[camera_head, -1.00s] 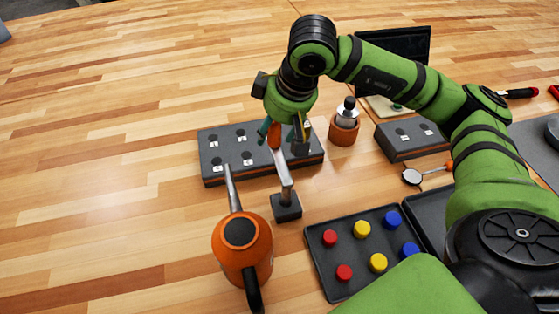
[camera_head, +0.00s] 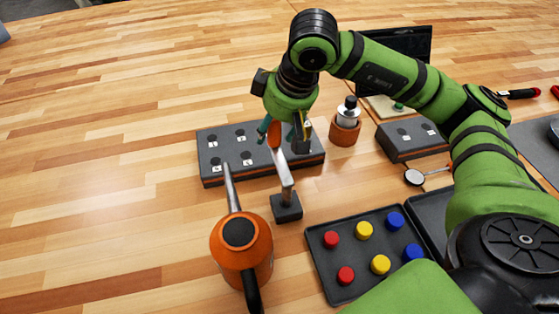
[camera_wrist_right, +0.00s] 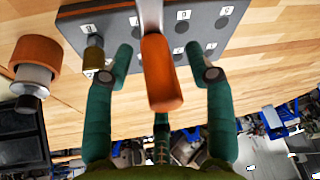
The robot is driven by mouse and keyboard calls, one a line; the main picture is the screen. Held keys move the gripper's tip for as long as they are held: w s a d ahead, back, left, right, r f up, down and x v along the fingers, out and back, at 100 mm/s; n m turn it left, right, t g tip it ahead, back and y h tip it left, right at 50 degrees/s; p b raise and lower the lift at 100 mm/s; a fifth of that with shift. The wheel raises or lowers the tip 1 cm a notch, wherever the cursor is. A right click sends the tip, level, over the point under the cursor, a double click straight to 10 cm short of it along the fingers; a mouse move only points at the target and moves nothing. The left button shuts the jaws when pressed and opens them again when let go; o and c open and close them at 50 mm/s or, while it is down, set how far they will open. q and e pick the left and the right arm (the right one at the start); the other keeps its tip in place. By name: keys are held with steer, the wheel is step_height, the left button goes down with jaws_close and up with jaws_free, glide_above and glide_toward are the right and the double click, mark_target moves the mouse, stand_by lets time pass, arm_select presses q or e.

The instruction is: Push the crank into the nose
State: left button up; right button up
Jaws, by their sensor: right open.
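The crank is a grey metal arm (camera_head: 286,177) with an orange handle (camera_head: 275,134) on top and a dark square block (camera_head: 287,208) at its foot. My right gripper (camera_head: 283,136) is open and reaches down over the handle. In the right wrist view, the orange handle (camera_wrist_right: 160,72) lies between the parted fingertips of the gripper (camera_wrist_right: 159,58), with a gap on each side. I cannot tell which part is the nose. My left gripper is not in view.
A dark numbered stand (camera_head: 215,168) lies behind the crank. An orange can with a long spout (camera_head: 241,250) stands close at the front left. A tray of coloured buttons (camera_head: 331,262) is at the right, and an orange holder (camera_head: 344,132) behind. The table's left side is clear.

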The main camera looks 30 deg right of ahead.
jaws_close()
steer(key=shift+r, duration=0.15)
steer(key=shift+r, duration=0.15)
steer(key=shift+a+r+p, duration=0.1)
steer(key=shift+r+p, duration=0.2)
steer(key=shift+p, duration=0.1)
steer(key=shift+r, duration=0.2)
